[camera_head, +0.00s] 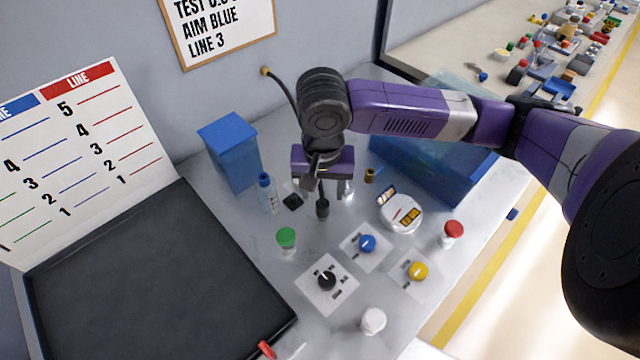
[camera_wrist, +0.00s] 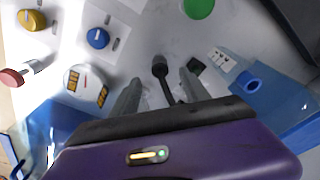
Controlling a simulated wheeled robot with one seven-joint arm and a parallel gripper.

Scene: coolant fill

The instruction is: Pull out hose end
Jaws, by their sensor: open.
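My gripper (camera_head: 328,192) points down over the middle of the bench, its two grey fingers apart. In the wrist view the gripper (camera_wrist: 160,86) is open. The black hose end (camera_head: 322,209) shows just below and in front of the fingers. In the wrist view the hose end (camera_wrist: 160,66) lies between the fingertips, a little beyond them, with a gap on each side. Its thin dark hose runs back between the fingers. The hose also hangs from a brass fitting (camera_head: 265,71) on the wall; part of it is hidden behind my arm.
A blue box (camera_head: 230,150) and a small bottle (camera_head: 267,192) stand to the left. Green-capped (camera_head: 286,238), red-capped (camera_head: 453,230) and white (camera_head: 373,321) containers stand around several knob plates. A round white device (camera_head: 401,214) sits at right. A black tray (camera_head: 150,290) fills the lower left.

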